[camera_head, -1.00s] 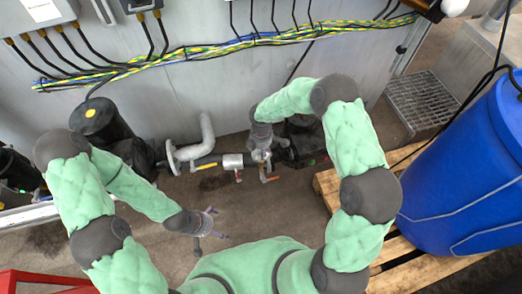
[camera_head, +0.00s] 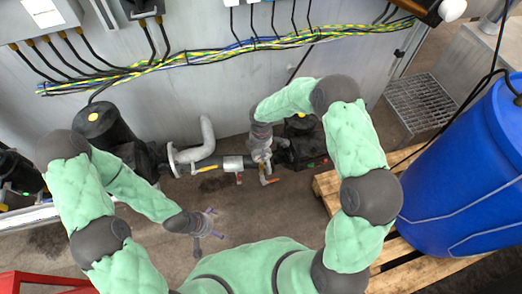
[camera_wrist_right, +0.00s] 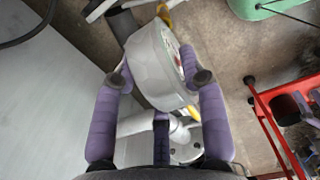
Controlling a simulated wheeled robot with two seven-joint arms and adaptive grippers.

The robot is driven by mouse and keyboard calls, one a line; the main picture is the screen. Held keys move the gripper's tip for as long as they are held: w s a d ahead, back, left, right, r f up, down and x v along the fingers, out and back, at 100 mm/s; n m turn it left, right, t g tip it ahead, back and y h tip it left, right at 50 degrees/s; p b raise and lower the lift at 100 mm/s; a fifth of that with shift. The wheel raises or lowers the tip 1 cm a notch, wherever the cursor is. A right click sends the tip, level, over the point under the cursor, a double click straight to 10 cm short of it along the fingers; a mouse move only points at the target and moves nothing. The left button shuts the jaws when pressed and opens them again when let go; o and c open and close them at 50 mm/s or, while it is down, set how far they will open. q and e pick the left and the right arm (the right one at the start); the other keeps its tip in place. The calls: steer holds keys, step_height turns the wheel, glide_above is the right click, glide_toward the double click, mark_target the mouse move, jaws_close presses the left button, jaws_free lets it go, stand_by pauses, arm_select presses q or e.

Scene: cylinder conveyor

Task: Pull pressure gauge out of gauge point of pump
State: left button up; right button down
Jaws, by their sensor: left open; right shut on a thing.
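The pressure gauge (camera_wrist_right: 152,68) is a round, light grey case with its dial turned partly away, in the right wrist view. My right gripper (camera_wrist_right: 160,78) is shut on it, with one purple finger on each side. In the head view my right gripper (camera_head: 262,152) is at the pipework beside a dark pump (camera_head: 301,152), and the gauge is hard to make out. I cannot tell whether the gauge's stem sits in the gauge point. My left gripper (camera_head: 209,224) is open and empty above the floor, apart from the pipes.
Another dark pump (camera_head: 112,135) stands left. A blue barrel (camera_head: 470,175) on a wooden pallet (camera_head: 327,185) stands right. The grey wall (camera_head: 200,90) carries cables.

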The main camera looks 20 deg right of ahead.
steer(key=shift+r, duration=0.45)
steer(key=shift+r+p, duration=2.1)
steer(key=shift+r, duration=0.45)
steer(key=shift+r, duration=0.1)
steer(key=shift+r+p, duration=0.9)
steer(key=shift+r, duration=0.2)
